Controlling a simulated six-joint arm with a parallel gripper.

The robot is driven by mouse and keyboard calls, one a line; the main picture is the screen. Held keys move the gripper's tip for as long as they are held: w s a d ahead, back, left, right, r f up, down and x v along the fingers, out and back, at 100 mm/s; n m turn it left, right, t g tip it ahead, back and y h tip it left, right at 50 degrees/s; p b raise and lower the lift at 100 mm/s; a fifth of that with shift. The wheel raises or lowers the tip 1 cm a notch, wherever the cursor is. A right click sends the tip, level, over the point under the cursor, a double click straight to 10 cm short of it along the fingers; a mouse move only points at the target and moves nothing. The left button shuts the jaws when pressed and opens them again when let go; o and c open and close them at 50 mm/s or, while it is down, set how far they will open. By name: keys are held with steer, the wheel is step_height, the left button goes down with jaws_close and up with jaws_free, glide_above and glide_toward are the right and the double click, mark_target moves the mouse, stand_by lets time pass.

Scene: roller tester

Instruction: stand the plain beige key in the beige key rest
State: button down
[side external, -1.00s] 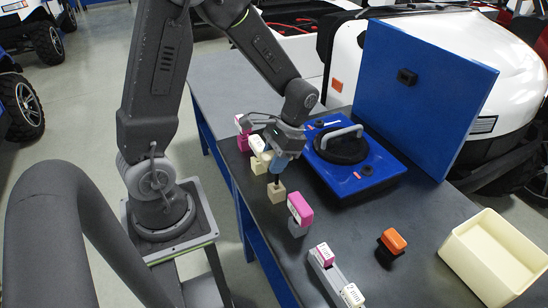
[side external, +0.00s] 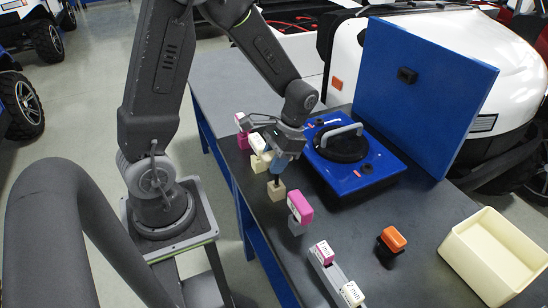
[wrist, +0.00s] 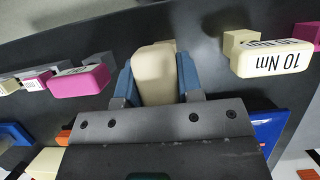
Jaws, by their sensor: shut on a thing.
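My gripper (side external: 272,168) is shut on the plain beige key (wrist: 154,76), which sits between its blue fingers in the wrist view. In the side view the fingers and wrist hide most of that key. The beige key rest (side external: 277,192) is a small block on the table directly below the fingers. A short dark piece shows between the fingers and the rest. I cannot tell how deep the key sits in the rest, which the key and gripper mostly hide in the wrist view.
A beige key marked 10 Nm (wrist: 274,60) stands close beside my gripper. A pink key (side external: 300,206) on a grey block stands on the other side. A blue tester (side external: 355,178), an orange key (side external: 394,239) and a cream bin (side external: 495,255) are farther off.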

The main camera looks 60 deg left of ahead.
steer(key=shift+f, duration=1.35)
steer(key=shift+f, duration=0.35)
steer(key=shift+f, duration=0.45)
steer(key=c, duration=0.7)
jaws_free()
steer(key=v, duration=1.3)
steer(key=s+d+r+t, duration=0.8)
steer(key=s+r+t, duration=0.2)
steer(key=s+r, duration=0.1)
steer(key=shift+s, duration=0.5)
